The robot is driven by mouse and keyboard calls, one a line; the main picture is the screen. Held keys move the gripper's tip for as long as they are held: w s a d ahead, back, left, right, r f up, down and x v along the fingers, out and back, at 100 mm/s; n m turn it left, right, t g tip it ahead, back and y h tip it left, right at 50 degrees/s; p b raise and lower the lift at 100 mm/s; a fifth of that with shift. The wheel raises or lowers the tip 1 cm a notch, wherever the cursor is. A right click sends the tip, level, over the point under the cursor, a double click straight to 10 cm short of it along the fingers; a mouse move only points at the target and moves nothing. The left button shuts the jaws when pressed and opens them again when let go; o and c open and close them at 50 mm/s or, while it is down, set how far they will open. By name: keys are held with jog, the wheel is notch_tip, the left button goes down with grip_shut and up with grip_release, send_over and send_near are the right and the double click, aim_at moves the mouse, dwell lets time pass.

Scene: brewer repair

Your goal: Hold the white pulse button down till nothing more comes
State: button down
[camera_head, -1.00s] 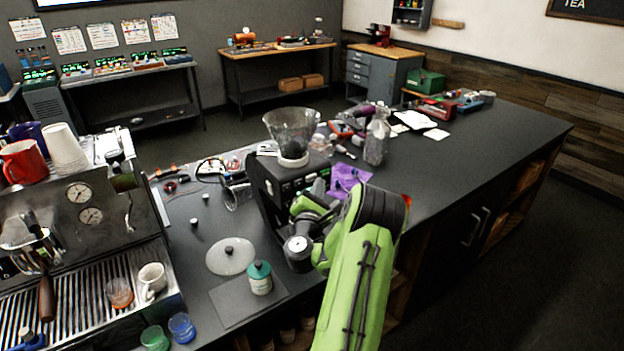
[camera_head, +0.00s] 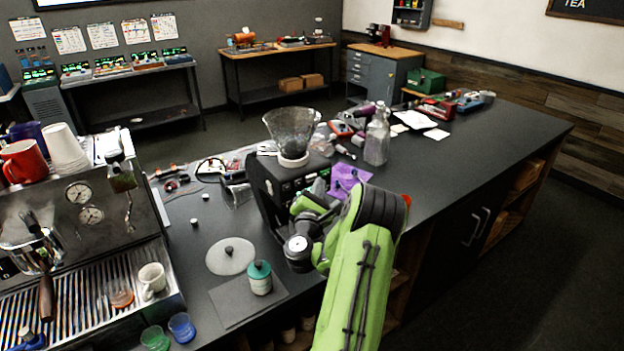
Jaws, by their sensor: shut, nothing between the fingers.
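The black grinder (camera_head: 262,192) stands on the counter with a clear, cone-shaped hopper (camera_head: 291,126) on top. The hopper looks empty, with a pale ring at its base. The grinder's front panel (camera_head: 296,186) shows small pale marks. I cannot pick out the white pulse button among them; my arm may hide it. My gripper (camera_head: 318,186) is shut and empty, close against the grinder's front. Whether its tips touch the button cannot be seen. My green arm hides the space below the panel.
A teal-lidded jar (camera_head: 260,278) stands on a dark mat (camera_head: 232,304), beside a round clear lid (camera_head: 230,256). An espresso machine (camera_head: 85,215) is at left.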

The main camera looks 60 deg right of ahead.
jog(key=shift+w+d+p, duration=0.25)
jog(key=shift+w+p, duration=0.15)
jog(key=shift+w+d+p, duration=0.15)
jog(key=shift+w+p, duration=0.15)
jog(key=shift+p, duration=0.1)
dwell(0.6)
dwell(4.4)
jog(key=shift+s+a+f+b, duration=0.2)
jog(key=shift+s+b, duration=0.2)
jog(key=shift+b, duration=0.4)
jog(key=shift+s+a+r, duration=0.2)
jog(key=shift+s, duration=0.1)
jog(key=shift+b, duration=0.3)
